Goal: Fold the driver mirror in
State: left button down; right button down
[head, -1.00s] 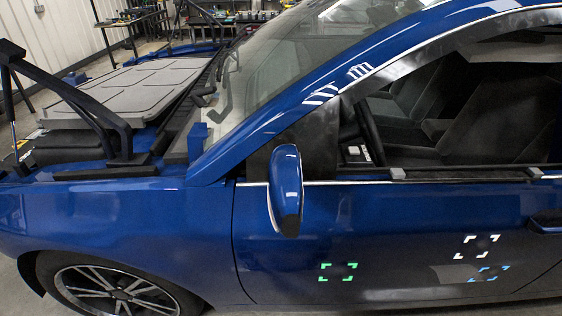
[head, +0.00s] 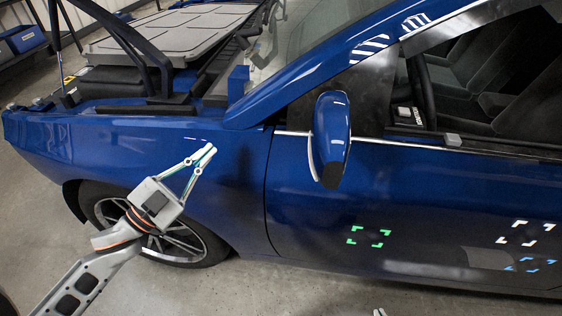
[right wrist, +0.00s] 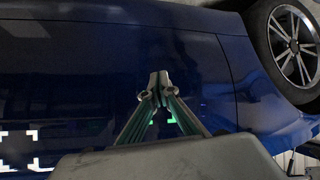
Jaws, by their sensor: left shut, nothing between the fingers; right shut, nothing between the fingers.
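The blue driver mirror (head: 332,135) is on the car door (head: 310,215), at the front lower corner of the side window in the head view. Its angle to the door is hard to judge. My left gripper (head: 208,152) is shut and empty, in front of the front fender, left of the mirror and apart from it. My right gripper shows only as a small tip (head: 380,312) at the bottom edge of the head view, below the mirror. In the right wrist view my right gripper (right wrist: 160,77) is shut and empty before the blue door; the mirror is not seen there.
The door carries green (head: 369,237), white (head: 526,232) and blue (head: 530,265) corner marks. The front wheel (head: 170,235) is behind my left arm. The side window is open, with a grey block (head: 453,139) on its sill. Between my left gripper and the mirror is clear.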

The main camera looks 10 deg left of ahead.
pick_arm(q)
jog(key=s+d+r+m+g+h+b, duration=0.2)
jog(key=s+d+r+m+g+h, duration=0.15)
jog(key=r+m+g+h, duration=0.7)
jog(key=s+d+r+m+g+y+b, duration=0.1)
jog(key=s+r+m+g+y, duration=0.1)
jog(key=s+m+g+y, duration=0.2)
jog(key=s+m+g, duration=0.3)
jog(key=s+m, duration=0.1)
jog(key=m, duration=0.2)
jog(key=shift+s+r+m+g+b, duration=0.15)
jog(key=shift+r+m+g+b, duration=0.05)
jog(key=shift+m+g+b, duration=0.15)
jog(key=shift+d, duration=0.15)
jog(key=p, duration=0.2)
send_near(327, 133)
jog(key=s+d+f, duration=0.2)
jog(key=d+f, duration=0.1)
jog(key=f, duration=0.1)
jog(key=shift+s+d, duration=0.15)
jog(key=shift+d, duration=0.3)
